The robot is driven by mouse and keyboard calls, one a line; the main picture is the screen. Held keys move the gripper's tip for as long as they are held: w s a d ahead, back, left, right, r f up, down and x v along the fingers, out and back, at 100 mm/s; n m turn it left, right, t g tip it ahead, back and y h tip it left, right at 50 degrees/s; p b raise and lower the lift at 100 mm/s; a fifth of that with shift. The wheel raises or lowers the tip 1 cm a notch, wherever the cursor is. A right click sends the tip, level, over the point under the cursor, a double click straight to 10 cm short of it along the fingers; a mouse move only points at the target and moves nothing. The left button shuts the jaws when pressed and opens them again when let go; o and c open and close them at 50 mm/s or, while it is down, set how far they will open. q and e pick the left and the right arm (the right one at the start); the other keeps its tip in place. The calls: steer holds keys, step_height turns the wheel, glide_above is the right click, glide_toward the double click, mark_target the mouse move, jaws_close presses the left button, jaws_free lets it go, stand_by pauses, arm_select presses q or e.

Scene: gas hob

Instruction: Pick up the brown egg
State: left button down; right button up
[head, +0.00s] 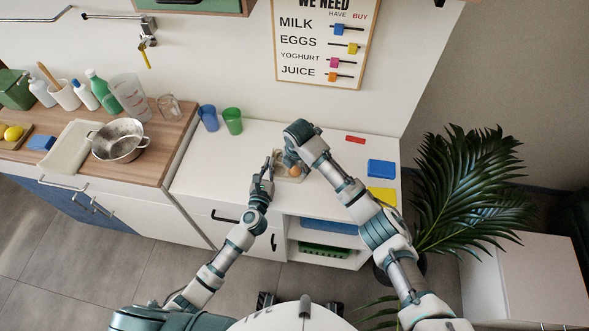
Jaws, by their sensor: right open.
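The brown egg (295,171) shows as a small orange-brown spot on the white counter, at a small beige holder (287,179). My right gripper (288,164) reaches down over the egg from above, open, and partly hides it. I cannot tell whether its fingers touch the egg. My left gripper (268,168) is just left of the holder, pointing away from me; its fingers are too small to tell whether they are open or shut.
A blue cup (208,118) and a green cup (232,121) stand at the counter's back left. A blue block (381,168), a yellow piece (382,197) and a red piece (355,140) lie to the right. A palm plant (470,190) stands beyond the right edge.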

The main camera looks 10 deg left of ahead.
arm_select(q)
steer(key=shift+f, duration=0.35)
arm_select(e)
steer(key=shift+w+f, duration=0.1)
steer(key=shift+f, duration=0.5)
steer(key=c, duration=0.8)
step_height(320, 180, up, 10)
steer(key=shift+a+r, duration=0.1)
arm_select(q)
steer(key=c, duration=1.2)
jaws_free()
steer(key=shift+c, duration=0.2)
steer(key=shift+a+r, duration=0.1)
steer(key=shift+r, duration=0.05)
